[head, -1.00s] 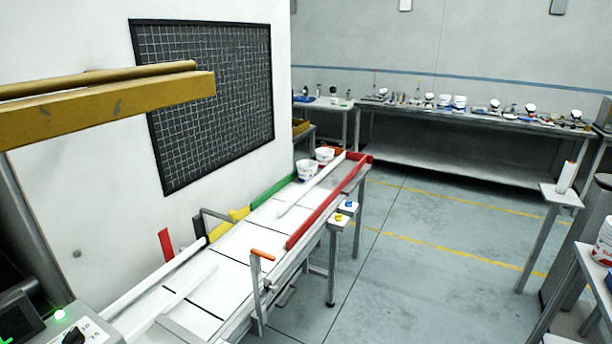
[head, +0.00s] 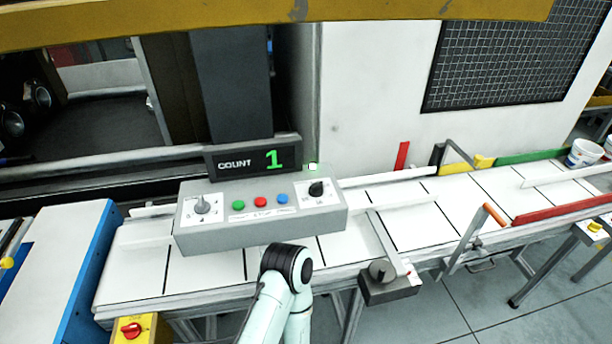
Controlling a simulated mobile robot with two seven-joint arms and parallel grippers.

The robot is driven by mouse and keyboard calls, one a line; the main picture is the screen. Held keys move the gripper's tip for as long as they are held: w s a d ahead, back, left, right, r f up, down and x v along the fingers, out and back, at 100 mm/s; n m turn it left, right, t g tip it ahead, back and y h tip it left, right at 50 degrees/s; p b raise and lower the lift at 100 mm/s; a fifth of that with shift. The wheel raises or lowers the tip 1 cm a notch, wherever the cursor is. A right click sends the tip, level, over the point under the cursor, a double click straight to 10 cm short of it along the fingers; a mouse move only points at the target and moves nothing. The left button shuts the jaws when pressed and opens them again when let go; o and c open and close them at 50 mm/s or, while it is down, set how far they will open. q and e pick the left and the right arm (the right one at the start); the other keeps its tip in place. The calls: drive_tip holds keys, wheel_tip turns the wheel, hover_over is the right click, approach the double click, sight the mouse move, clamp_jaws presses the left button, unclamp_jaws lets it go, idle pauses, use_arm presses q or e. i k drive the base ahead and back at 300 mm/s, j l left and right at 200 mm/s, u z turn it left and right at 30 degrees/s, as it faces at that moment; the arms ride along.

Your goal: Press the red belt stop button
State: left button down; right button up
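A knob sits at each end of the face. A pale arm link of mine with a black joint rises from the bottom edge, just in front of the box and below the red button. No gripper shows on it in this view. The buttons are not covered.
A display (head: 252,158) behind the box reads COUNT 1. A yellow box with a red knob (head: 131,329) sits below the belt at lower left. An orange-tipped lever (head: 494,214) and a red rail (head: 563,209) stand along the belt at right. A yellow beam (head: 300,22) crosses the top.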

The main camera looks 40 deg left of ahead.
sight(261, 201)
drive_tip(key=j+u, duration=0.15)
drive_tip(key=u, duration=1.7)
